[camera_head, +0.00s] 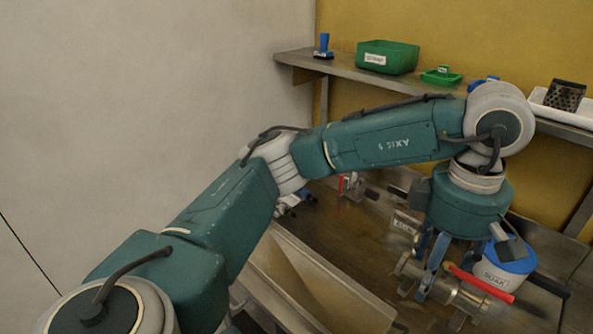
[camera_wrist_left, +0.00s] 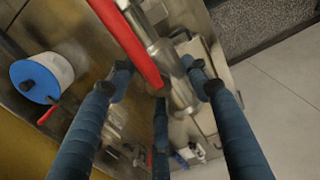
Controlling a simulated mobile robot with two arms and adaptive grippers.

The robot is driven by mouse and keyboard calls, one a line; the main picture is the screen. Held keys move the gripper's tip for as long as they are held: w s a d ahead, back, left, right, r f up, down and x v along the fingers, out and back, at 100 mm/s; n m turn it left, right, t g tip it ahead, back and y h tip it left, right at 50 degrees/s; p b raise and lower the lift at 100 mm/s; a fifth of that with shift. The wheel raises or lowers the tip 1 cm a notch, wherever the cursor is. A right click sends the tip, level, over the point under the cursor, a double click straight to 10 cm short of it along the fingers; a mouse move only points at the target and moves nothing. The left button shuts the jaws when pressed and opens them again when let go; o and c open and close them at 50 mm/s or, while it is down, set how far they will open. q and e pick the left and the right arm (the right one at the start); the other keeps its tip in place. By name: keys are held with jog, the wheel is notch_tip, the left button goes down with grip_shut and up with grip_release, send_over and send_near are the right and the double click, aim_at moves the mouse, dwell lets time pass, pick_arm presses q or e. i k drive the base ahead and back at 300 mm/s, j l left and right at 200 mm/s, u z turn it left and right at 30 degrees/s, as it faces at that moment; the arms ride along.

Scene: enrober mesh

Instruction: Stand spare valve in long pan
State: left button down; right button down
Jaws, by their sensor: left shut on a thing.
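The spare valve (camera_head: 466,297) is a steel pipe fitting with a long red lever. My left gripper (camera_head: 424,282) points down and is shut on the valve's body, which lies roughly level. In the left wrist view the valve (camera_wrist_left: 172,62) sits between the blue fingers (camera_wrist_left: 162,82), its red lever crossing the upper middle. I cannot tell whether it touches the worktop. The long pan (camera_head: 305,280), a deep metal trough, lies left of the gripper; my arm hides part of it. My right gripper is not in view.
A white tub labelled SOAK with a blue lid (camera_head: 512,258) stands just beyond the valve. The wall shelf (camera_head: 345,68) holds a green bin (camera_head: 388,57) and a grater (camera_head: 565,95).

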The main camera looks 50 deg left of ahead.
aim_at(305, 280)
jog(key=j+z, duration=0.1)
jog(key=j, duration=0.35)
jog(key=k+j+z, duration=0.1)
jog(key=j, duration=0.35)
jog(key=k+j+z, duration=0.1)
jog(key=j, duration=0.35)
jog(key=k+j+z, duration=0.15)
jog(key=j, duration=0.3)
jog(key=i+j, duration=0.05)
